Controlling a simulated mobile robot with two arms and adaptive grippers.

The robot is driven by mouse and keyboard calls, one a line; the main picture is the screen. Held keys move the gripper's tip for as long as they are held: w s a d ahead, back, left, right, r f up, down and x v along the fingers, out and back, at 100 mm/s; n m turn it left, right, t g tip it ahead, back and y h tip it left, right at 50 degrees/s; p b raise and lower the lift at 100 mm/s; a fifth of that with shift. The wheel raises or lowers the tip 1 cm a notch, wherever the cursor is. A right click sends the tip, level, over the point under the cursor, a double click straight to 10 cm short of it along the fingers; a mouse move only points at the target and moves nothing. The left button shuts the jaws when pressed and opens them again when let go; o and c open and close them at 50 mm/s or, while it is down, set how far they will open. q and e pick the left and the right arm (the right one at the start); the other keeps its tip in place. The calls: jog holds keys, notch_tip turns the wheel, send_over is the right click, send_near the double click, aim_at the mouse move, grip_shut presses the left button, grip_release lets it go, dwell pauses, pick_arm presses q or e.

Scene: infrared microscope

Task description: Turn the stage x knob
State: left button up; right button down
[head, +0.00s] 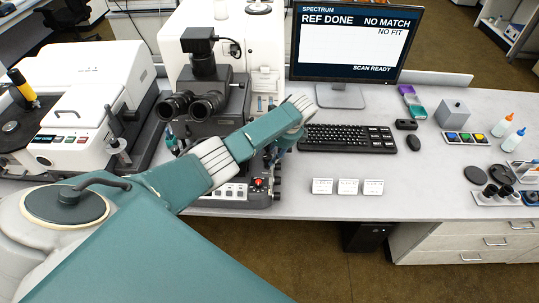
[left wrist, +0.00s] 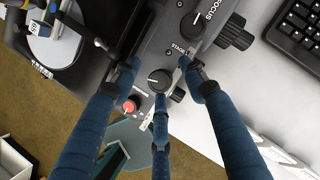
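In the left wrist view a round dark knob (left wrist: 160,80) with a pale pointer mark stands on the microscope's dark base, between my fingers. A label starting with "STAGE" is beside it, partly covered, so I cannot read its axis letter. Another dark knob (left wrist: 192,25) lies further up near the word "FOCUS". My left gripper (left wrist: 158,75) has its blue fingers spread around the first knob; whether any fingertip touches it I cannot tell. In the head view my left gripper (head: 273,155) is mostly hidden by my arm, beside the microscope (head: 208,95). My right gripper is not in view.
A red button (left wrist: 128,107) is close to the fingers. The keyboard (head: 348,137) lies right of the microscope, with the monitor (head: 340,45) behind and white cards (head: 348,186) in front. A white instrument (head: 85,100) stands at the left.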

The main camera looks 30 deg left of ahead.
pick_arm(q)
jog(key=shift+s+f, duration=0.1)
jog(key=shift+f, duration=0.05)
jog(key=shift+d, duration=0.1)
jog(key=v, duration=1.2)
